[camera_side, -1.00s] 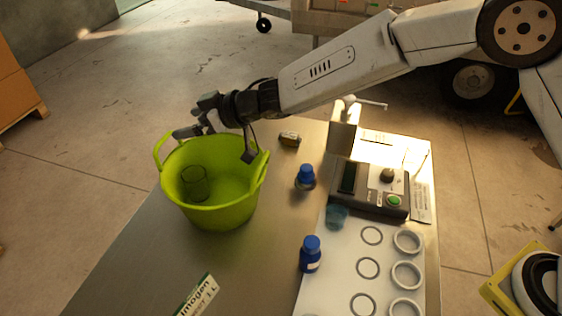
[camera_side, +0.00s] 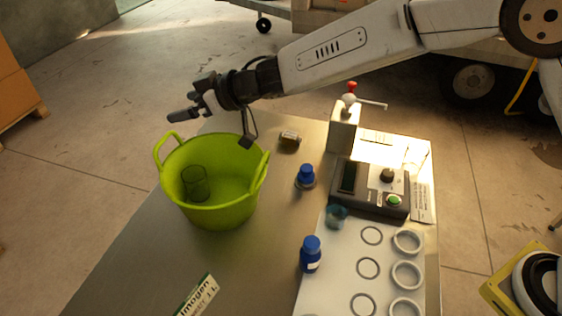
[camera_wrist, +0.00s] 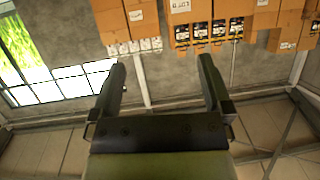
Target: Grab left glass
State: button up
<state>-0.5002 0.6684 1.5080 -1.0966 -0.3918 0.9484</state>
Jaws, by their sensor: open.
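A clear glass (camera_side: 196,183) stands inside the green bucket (camera_side: 232,214), toward its left side. A small bluish glass (camera_side: 336,216) stands on the white panel at the right, in front of the black device. My gripper (camera_side: 188,117) is above the back of the bucket, clear of its rim, and points left. In the wrist view my gripper (camera_wrist: 162,86) has its two fingers wide apart with nothing between them. No glass shows in the wrist view, which looks toward the far wall.
Two blue-capped bottles (camera_side: 310,255) stand right of the bucket. A black device (camera_side: 370,190) and a lever press (camera_side: 344,130) stand behind the white panel (camera_side: 335,285). White rings (camera_side: 406,275) lie on it. The table's front left (camera_side: 130,250) is clear.

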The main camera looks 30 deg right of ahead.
jog(key=s+d+r+m+t+h, duration=0.1)
jog(key=d+r+m+t+h, duration=0.1)
jog(key=d, duration=3.2)
jog(key=s+d+f+m+t+h, duration=0.1)
jog(key=s+d+m+t+h, duration=0.15)
jog(key=s+d, duration=1.85)
send_near(417, 151)
jog(key=a, duration=0.1)
jog(key=a+r, duration=0.1)
jog(key=a, duration=0.1)
jog(key=shift+w+r+m+g+h, duration=0.2)
jog(key=shift+w+m+g+h, duration=0.05)
jog(key=shift+w+m+h, duration=0.1)
jog(key=shift+w, duration=0.15)
jog(key=shift+x, duration=1.2)
jog(key=shift+x, duration=2.6)
